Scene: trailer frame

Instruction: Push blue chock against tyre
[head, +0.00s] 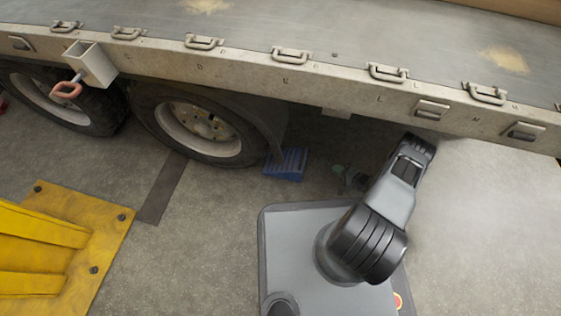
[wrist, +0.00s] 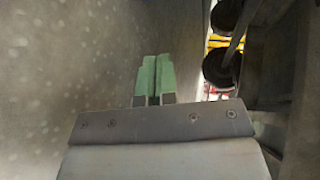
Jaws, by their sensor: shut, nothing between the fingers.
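The blue chock (head: 285,164) lies on the floor just right of the near tyre (head: 153,118), under the trailer edge. Whether it touches the tyre I cannot tell from this angle. My gripper (head: 338,170) is low under the trailer, to the right of the chock and apart from it, partly in shadow. In the wrist view my gripper (wrist: 152,78) shows its green fingers shut together with nothing between them. The chock cannot be made out in the wrist view; dark tyres (wrist: 222,70) show at right.
A second tyre (head: 100,108) stands farther left, near a red-handled bracket (head: 93,64). A yellow steel piece (head: 70,225) lies at lower left. The floor between it and my base is clear.

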